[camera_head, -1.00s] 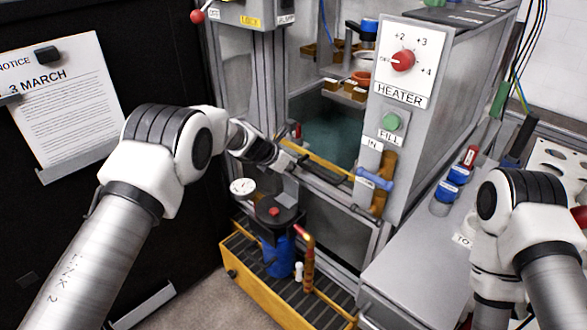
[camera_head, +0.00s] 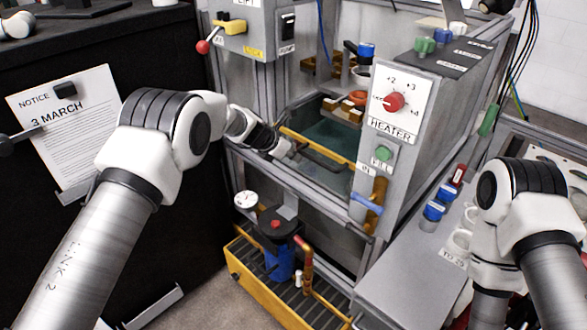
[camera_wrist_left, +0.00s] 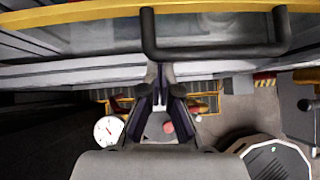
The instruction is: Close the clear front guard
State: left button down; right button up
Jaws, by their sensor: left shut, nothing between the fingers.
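The clear front guard is marked by its yellow top edge (camera_head: 318,147), which slants across the tank opening. In the left wrist view this yellow edge (camera_wrist_left: 90,13) runs along the top, with clear panel below it. A dark U-shaped handle (camera_head: 325,160) is fixed to the guard; it also shows in the left wrist view (camera_wrist_left: 215,50). My left gripper (camera_head: 288,150) is shut and empty at the handle's left end. Its fingertips (camera_wrist_left: 159,72) sit close to the handle; contact cannot be told. My right gripper is out of view.
The heater box (camera_head: 400,105) stands right of the opening, with a blue-handled valve (camera_head: 367,203) below. A yellow tray (camera_head: 262,290) with a blue filter (camera_head: 279,262) and gauge (camera_head: 246,200) lies beneath. A red-knobbed lever (camera_head: 203,46) is at upper left.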

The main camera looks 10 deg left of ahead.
pick_arm(q)
notch_tip(320, 180, up, 23)
jog(key=p, duration=1.7)
jog(key=shift+w+r, duration=0.15)
jog(key=shift+r, duration=0.05)
